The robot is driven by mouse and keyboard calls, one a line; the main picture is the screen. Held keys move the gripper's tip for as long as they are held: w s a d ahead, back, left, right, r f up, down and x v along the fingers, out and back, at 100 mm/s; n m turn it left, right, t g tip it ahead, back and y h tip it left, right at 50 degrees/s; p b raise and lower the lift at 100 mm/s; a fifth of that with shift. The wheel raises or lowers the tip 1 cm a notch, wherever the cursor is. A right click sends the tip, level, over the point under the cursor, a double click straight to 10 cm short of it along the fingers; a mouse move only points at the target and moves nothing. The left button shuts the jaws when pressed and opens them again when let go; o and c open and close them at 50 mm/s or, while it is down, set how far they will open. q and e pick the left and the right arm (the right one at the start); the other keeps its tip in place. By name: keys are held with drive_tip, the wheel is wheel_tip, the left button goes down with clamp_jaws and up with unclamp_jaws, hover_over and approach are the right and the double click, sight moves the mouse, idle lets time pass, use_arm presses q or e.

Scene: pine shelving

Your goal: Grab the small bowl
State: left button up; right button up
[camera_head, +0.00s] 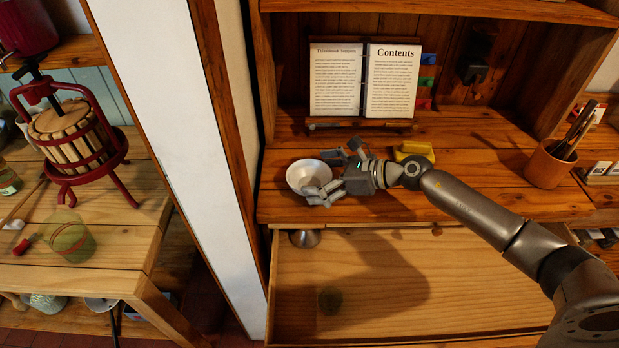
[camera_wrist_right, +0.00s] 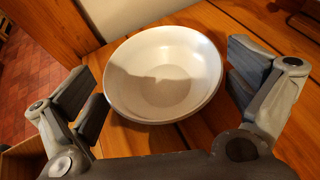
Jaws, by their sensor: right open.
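The small white bowl (camera_head: 308,174) stands upright on the wooden shelf near its left front corner. In the wrist view the bowl (camera_wrist_right: 163,72) looks empty and sits between the spread fingers of my right gripper (camera_wrist_right: 165,95). In the head view my right gripper (camera_head: 335,175) reaches the bowl from the right, fingers open at its right side. I cannot tell whether a finger touches the rim. My left gripper is not in view.
An open book (camera_head: 364,82) stands on a stand behind the bowl. A yellow object (camera_head: 413,150) lies behind my right wrist. A clay pot with utensils (camera_head: 548,165) stands at the right. An open drawer (camera_head: 400,285) sits below, with a small metal bowl (camera_head: 305,238) in its corner.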

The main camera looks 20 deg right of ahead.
drive_tip(key=shift+x, duration=1.3)
drive_tip(key=shift+s, duration=0.1)
drive_tip(key=shift+r, duration=0.1)
drive_tip(key=c, duration=0.9)
